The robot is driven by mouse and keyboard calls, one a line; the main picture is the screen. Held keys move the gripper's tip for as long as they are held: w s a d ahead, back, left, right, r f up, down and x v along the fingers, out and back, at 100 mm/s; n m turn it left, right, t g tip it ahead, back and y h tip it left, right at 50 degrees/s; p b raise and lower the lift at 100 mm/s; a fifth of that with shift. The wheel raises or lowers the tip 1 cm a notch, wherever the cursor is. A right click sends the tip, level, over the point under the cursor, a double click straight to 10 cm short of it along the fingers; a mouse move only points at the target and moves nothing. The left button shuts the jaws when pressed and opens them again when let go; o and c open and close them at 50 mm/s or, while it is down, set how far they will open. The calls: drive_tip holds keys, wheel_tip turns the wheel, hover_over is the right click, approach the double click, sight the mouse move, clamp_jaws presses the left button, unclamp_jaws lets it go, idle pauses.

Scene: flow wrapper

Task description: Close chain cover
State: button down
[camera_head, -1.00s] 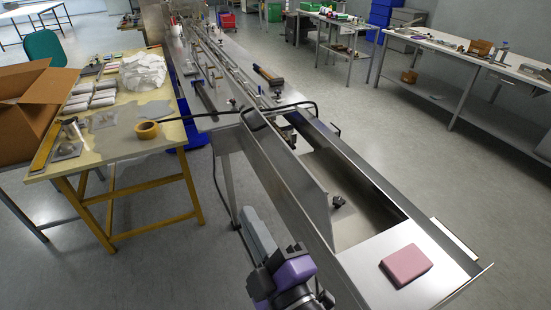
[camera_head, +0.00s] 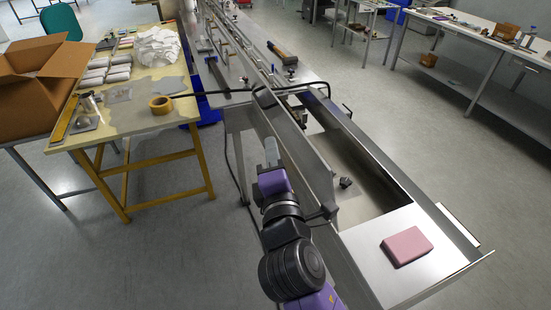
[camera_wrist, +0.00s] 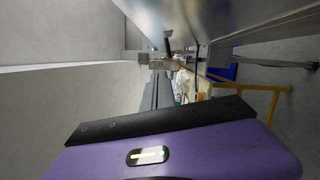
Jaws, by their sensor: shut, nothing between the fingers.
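The chain cover (camera_head: 298,148) is a long steel panel standing raised along the left side of the open steel trough (camera_head: 372,205). A black handle (camera_head: 264,97) is at its far upper end. My gripper (camera_head: 270,146) is shut and empty, on the outer left side of the panel, pointing away along it. I cannot tell whether it touches the panel. In the wrist view, my narrow grey fingers (camera_wrist: 155,88) project beyond the purple gripper body, and a broad metal face, seemingly the cover, fills the upper middle.
A pink block (camera_head: 407,246) lies on the trough's near end plate. A yellow-legged table (camera_head: 140,140) with a tape roll (camera_head: 161,105) and an open cardboard box (camera_head: 40,85) stand at left. The floor right of the trough is clear.

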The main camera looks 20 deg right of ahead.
drive_tip(key=shift+w+d+r+p, duration=0.2)
drive_tip(key=shift+w+d+p, duration=0.25)
drive_tip(key=shift+d, duration=0.35)
drive_tip(key=shift+w+d+r+p, duration=0.2)
drive_tip(key=shift+w+d+p, duration=0.2)
drive_tip(key=shift+w+d, duration=0.3)
drive_tip(key=shift+w+d+r+p, duration=0.2)
drive_tip(key=shift+w+d+p, duration=0.2)
drive_tip(key=shift+d, duration=0.45)
drive_tip(key=shift+w, duration=0.1)
